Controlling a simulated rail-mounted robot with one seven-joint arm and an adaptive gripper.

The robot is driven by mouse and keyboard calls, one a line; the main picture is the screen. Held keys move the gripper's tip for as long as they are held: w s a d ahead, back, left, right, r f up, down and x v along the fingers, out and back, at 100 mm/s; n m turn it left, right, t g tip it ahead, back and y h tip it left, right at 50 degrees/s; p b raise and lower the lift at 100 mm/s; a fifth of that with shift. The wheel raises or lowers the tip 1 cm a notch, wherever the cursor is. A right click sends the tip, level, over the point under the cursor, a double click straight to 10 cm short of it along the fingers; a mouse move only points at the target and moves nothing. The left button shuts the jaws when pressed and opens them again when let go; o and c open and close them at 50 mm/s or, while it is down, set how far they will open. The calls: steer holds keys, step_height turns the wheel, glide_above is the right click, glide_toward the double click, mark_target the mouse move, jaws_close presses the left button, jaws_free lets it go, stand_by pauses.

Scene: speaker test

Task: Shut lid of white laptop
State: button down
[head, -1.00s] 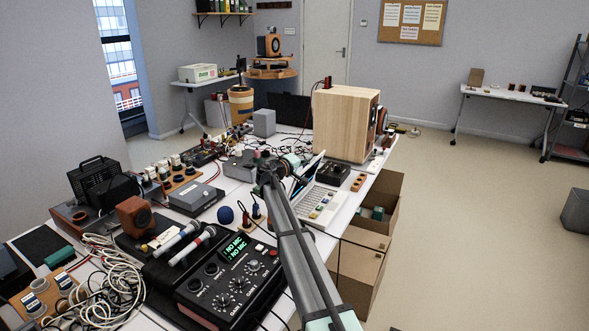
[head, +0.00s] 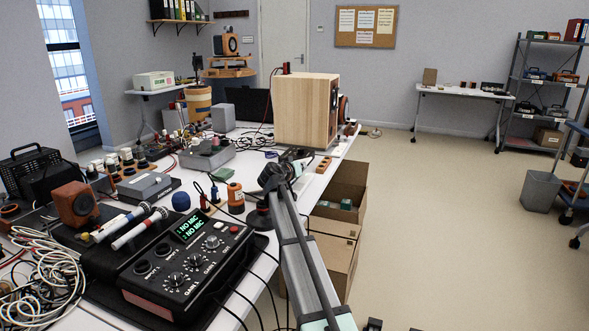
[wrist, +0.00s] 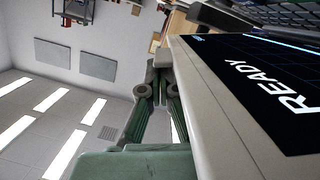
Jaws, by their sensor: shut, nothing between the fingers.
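The laptop's lid (wrist: 205,85) fills the right of the wrist view, with a pale bezel around a dark screen reading READY. The lid stands open, and part of the dark keyboard (wrist: 285,14) shows at the top right. My gripper (wrist: 162,62) is shut and empty, its green fingers together beside the bezel's outer edge. I cannot tell whether the fingertips touch the lid. In the head view my arm hides most or all of the laptop, and the gripper end is hard to make out.
A wooden speaker box (head: 300,110) stands on the bench behind my arm. A black mixer (head: 185,265) and two microphones (head: 138,228) lie to the left. Open cardboard boxes (head: 340,205) stand beside the bench on the right.

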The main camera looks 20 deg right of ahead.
steer(key=shift+s+d+f+m+b, duration=0.15)
steer(key=shift+d+f+m+b, duration=0.1)
steer(key=shift+f+b, duration=0.25)
steer(key=shift+s+d+f+m+b, duration=0.1)
steer(key=shift+f+m+b, duration=0.15)
steer(key=shift+f, duration=0.3)
